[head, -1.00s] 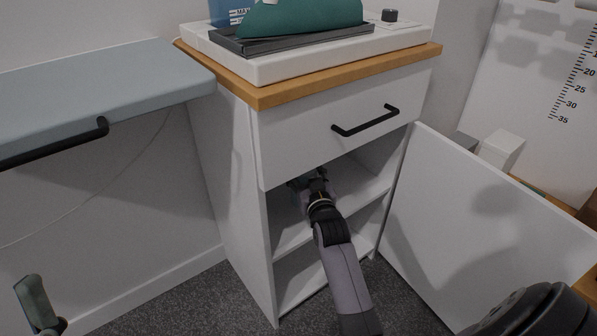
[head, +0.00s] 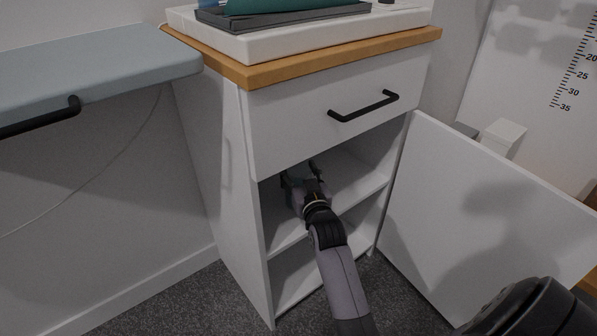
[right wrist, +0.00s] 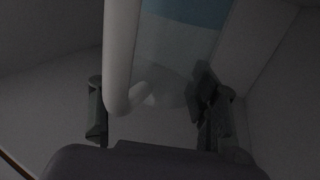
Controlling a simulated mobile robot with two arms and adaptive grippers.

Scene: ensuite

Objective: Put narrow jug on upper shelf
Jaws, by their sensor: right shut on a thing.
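My right gripper (head: 300,175) reaches into the open cabinet (head: 205,150), into the compartment under the drawer, above the upper shelf (head: 355,190). In the right wrist view, the narrow jug (right wrist: 170,45) shows as a pale, see-through body with a blue part at the top and a thick pale handle (right wrist: 118,55). It stands between the two dark fingers of my gripper (right wrist: 150,108), which is shut on it. In the head view the jug cannot be made out behind the gripper and in shadow. Whether its base touches the shelf cannot be told. My left gripper is out of view.
The drawer (head: 300,125) with its black handle sits just above the opening. The cabinet door (head: 450,215) stands open at the right. A lower shelf space (head: 300,275) is empty where visible. A grey-blue worktop (head: 90,85) is at the left.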

